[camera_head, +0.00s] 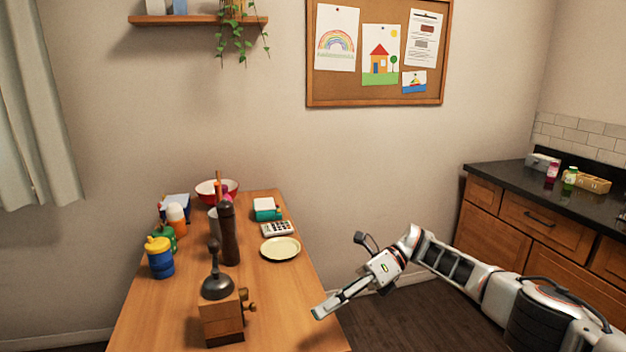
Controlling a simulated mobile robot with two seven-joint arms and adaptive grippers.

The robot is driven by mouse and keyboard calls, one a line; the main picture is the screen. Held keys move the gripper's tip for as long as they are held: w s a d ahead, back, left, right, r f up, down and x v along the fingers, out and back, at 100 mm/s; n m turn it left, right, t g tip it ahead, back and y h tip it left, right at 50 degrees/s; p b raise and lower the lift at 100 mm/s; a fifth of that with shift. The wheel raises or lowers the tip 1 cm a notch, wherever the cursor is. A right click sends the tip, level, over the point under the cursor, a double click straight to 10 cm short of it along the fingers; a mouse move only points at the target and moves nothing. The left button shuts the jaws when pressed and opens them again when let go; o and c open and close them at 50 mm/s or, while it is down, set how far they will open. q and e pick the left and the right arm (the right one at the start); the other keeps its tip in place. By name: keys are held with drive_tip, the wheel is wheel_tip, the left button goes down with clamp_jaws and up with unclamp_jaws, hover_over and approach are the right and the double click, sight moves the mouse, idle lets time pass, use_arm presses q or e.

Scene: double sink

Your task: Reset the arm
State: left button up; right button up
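My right arm (465,270) comes in from the lower right and reaches left across the floor toward the wooden table (281,314). My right gripper (318,312) is at the table's right edge, with its tip over or just beside the edge; I cannot tell if it touches. Its fingers look close together and slim from this angle, and nothing is visible in them, but whether they are shut is unclear. My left arm and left gripper are not in view.
The table holds a coffee grinder (222,319), a dark pepper mill (229,235), a cream plate (280,249), a calculator (277,228), a red bowl (206,191) and a blue-yellow cup (160,262). A dark-topped counter (500,175) stands at right. Floor lies between.

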drive_tip(key=w+d+f+m+t, duration=0.1)
drive_tip(key=w+d+m+t, duration=0.2)
drive_tip(key=d, duration=1.2)
drive_tip(key=w+d+f+m+t, duration=0.1)
drive_tip(key=w+d+m+t, duration=0.15)
drive_tip(key=d, duration=1.25)
drive_tip(key=s+a+f+m+t+y, duration=0.25)
drive_tip(key=s+a+f+m, duration=0.2)
drive_tip(key=a+f, duration=0.4)
drive_tip(key=s+a+f+m+t+y, duration=0.1)
drive_tip(key=s+a+f+m+t, duration=0.35)
drive_tip(key=a+f, duration=0.4)
drive_tip(key=s+d+f+m+t+h, duration=0.2)
drive_tip(key=s+d+f+m+h, duration=0.55)
drive_tip(key=s+m, duration=0.45)
drive_tip(key=s+d+f+m+t+h, duration=0.2)
drive_tip(key=s+d+f+m+h, duration=0.4)
drive_tip(key=s+d+m, duration=0.5)
drive_tip(key=w+a+r+m, duration=0.1)
drive_tip(key=a+m, duration=0.7)
drive_tip(key=a, duration=0.6)
drive_tip(key=shift+w+t, duration=0.35)
drive_tip(key=shift+t, duration=0.1)
